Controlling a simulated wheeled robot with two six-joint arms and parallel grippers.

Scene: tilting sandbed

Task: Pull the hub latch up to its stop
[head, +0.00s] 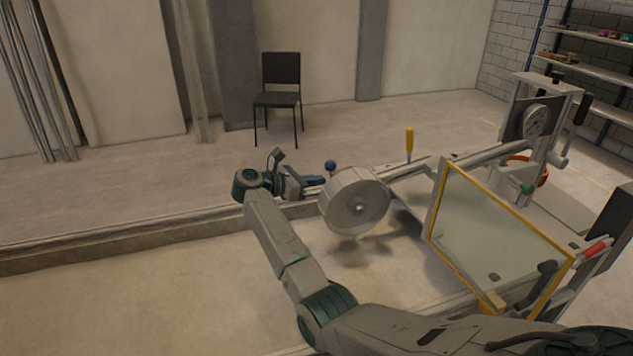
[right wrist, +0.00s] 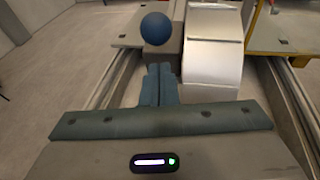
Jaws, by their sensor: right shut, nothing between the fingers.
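The hub latch seems to be the blue ball knob (head: 330,165) beside the round grey hub drum (head: 352,203). In the right wrist view the blue ball (right wrist: 155,28) sits on a grey block, left of the pale drum (right wrist: 212,45). My right gripper (head: 320,181) is shut and empty, just below and left of the ball in the head view. In the right wrist view its closed fingers (right wrist: 159,80) point toward the block under the ball. A gap shows between the fingertips and the ball; contact with the block cannot be told. My left gripper is not in view.
A yellow-framed clear panel (head: 490,243) stands right of the drum, with a gauge (head: 535,120) behind it. A yellow upright handle (head: 409,142) and a red handle (head: 594,248) stick out. A chair (head: 279,90) stands far back. The floor at left is clear.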

